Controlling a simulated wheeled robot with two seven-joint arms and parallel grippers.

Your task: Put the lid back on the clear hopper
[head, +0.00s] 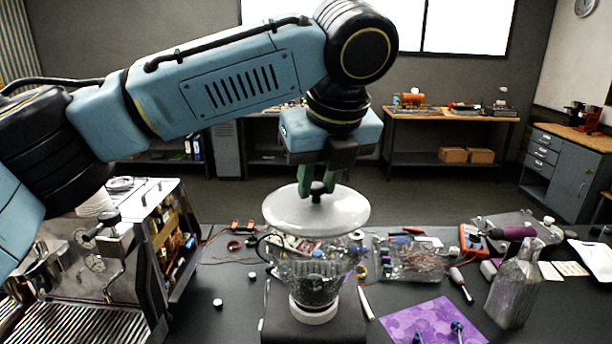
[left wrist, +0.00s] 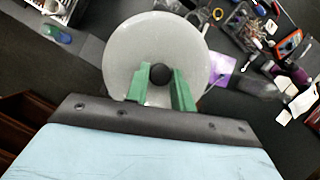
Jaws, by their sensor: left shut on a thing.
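The lid (head: 316,212) is a round pale grey disc with a black knob. My left gripper (head: 318,190) has its green fingers shut on the knob and holds the lid roughly level over the clear hopper (head: 308,278). In the left wrist view the lid (left wrist: 140,45) and its knob lie between the green fingers (left wrist: 158,78). The hopper is a clear bowl narrowing to a white ring at its base. It stands upright on a dark block. The lid hides the hopper's rim, so I cannot tell whether they touch. My right gripper is out of view.
An opened espresso machine (head: 100,265) stands at the left. A glass bottle (head: 513,290), a purple mat (head: 432,322), a multimeter (head: 472,238) and a parts tray (head: 408,262) lie to the right. Small loose parts and wires are scattered around the hopper.

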